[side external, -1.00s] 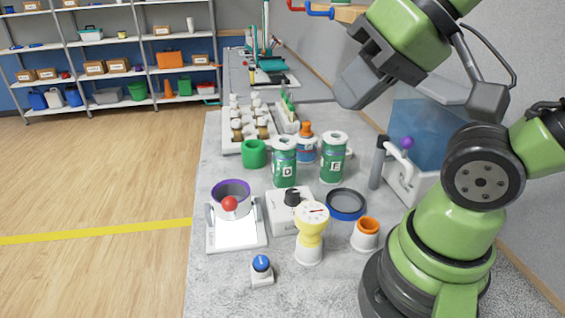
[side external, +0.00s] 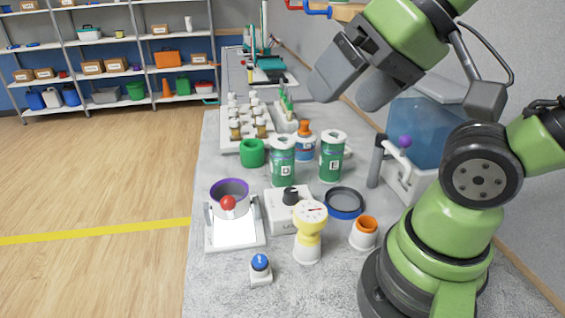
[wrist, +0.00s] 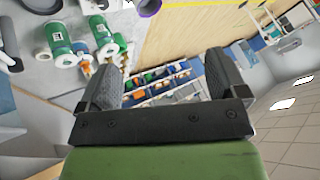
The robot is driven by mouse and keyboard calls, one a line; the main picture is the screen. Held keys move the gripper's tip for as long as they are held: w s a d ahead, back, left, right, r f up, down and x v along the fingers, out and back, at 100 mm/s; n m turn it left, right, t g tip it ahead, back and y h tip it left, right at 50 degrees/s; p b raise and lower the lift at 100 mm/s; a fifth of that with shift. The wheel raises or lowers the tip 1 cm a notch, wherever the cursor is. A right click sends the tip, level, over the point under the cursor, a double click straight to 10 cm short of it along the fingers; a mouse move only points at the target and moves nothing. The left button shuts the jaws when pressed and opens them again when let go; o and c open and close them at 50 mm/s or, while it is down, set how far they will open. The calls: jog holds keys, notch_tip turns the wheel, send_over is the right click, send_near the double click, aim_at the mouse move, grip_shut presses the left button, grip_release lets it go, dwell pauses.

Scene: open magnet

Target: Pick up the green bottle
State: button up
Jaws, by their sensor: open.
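Two green bottles with white lids and white label patches stand upright on the grey bench in the side view: one marked D (side external: 283,165) and one marked E (side external: 332,160). The task does not say which one. Both also show at the upper left of the wrist view, as one green bottle (wrist: 59,42) and another green bottle (wrist: 101,35). My gripper (side external: 348,92) is open and empty, well above the bench and above the bottles in the side picture. In the wrist view its two fingers (wrist: 165,78) are spread wide with nothing between them.
A white-and-blue bottle with orange cap (side external: 304,145) stands between and behind the green bottles. A green cup (side external: 252,152) is left of D.

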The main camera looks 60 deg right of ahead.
jog(key=shift+w, duration=0.1)
jog(key=m+g+h, duration=0.4)
jog(key=h, duration=0.1)
send_near(283, 139)
jog(key=x, duration=0.4)
jog(key=a+x, duration=0.1)
jog(key=x, duration=0.1)
jog(key=shift+s+f, duration=0.25)
jog(key=shift+f, duration=0.1)
jog(key=shift+w+d+r+x, duration=0.1)
jog(key=shift+d+x, duration=0.05)
jog(key=shift+x, duration=0.85)
jog(key=shift+w+d+r+x, duration=0.1)
jog(key=shift+d+x, duration=0.05)
jog(key=shift+x, duration=0.85)
jog(key=shift+w+d+x, duration=0.1)
jog(key=shift+d+x, duration=0.05)
jog(key=shift+x, duration=0.85)
jog(key=shift+r, duration=0.1)
jog(key=shift+c, duration=0.2)
